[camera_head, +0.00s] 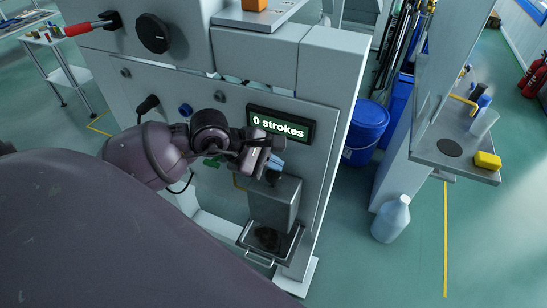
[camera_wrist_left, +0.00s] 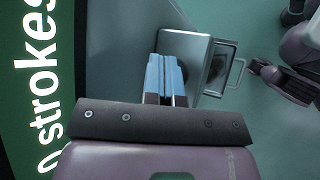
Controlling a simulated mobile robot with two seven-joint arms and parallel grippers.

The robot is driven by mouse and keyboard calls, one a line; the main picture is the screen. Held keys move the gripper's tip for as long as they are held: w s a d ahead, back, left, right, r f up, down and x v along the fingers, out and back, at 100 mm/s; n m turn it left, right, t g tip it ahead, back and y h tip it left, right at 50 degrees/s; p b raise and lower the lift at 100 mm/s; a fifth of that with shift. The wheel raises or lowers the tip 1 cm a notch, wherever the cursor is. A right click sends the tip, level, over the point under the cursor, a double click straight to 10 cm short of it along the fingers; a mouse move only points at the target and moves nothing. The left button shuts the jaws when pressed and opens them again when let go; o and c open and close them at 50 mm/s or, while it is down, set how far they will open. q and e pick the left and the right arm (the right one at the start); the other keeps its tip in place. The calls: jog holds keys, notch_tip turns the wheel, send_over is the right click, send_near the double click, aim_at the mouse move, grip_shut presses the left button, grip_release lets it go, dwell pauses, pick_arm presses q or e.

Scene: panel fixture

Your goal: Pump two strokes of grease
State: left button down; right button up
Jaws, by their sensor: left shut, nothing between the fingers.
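The panel display (camera_head: 281,126) reads "0 strokes"; part of it also shows at the left of the wrist view (camera_wrist_left: 35,90). Below it a grey dispenser box (camera_head: 274,203) stands out from the panel, over a small tray with a handle (camera_head: 262,262). My left gripper (camera_head: 275,163) is shut and empty, its blue fingertips just above the box's top in the picture. In the wrist view the fingertips (camera_wrist_left: 165,75) overlap the box top (camera_wrist_left: 190,48); I cannot tell whether they touch. The gripper hides part of the box top. My right gripper (camera_wrist_left: 285,82) shows at the wrist view's right edge, its opening unclear.
A black knob (camera_head: 153,33) and a red-handled lever (camera_head: 88,27) are on the upper panel. A blue bucket (camera_head: 366,130) and a white jug (camera_head: 391,219) stand on the floor to the right. A shelf (camera_head: 440,150) there holds a yellow sponge (camera_head: 487,160).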

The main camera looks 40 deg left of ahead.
aim_at(277, 175)
pick_arm(q)
jog(key=shift+f, duration=0.15)
pick_arm(e)
jog(key=shift+f, duration=0.1)
dwell(0.7)
pick_arm(q)
jog(key=shift+f+b, duration=0.35)
pick_arm(e)
jog(key=shift+s+f, duration=0.15)
jog(key=shift+f, duration=0.25)
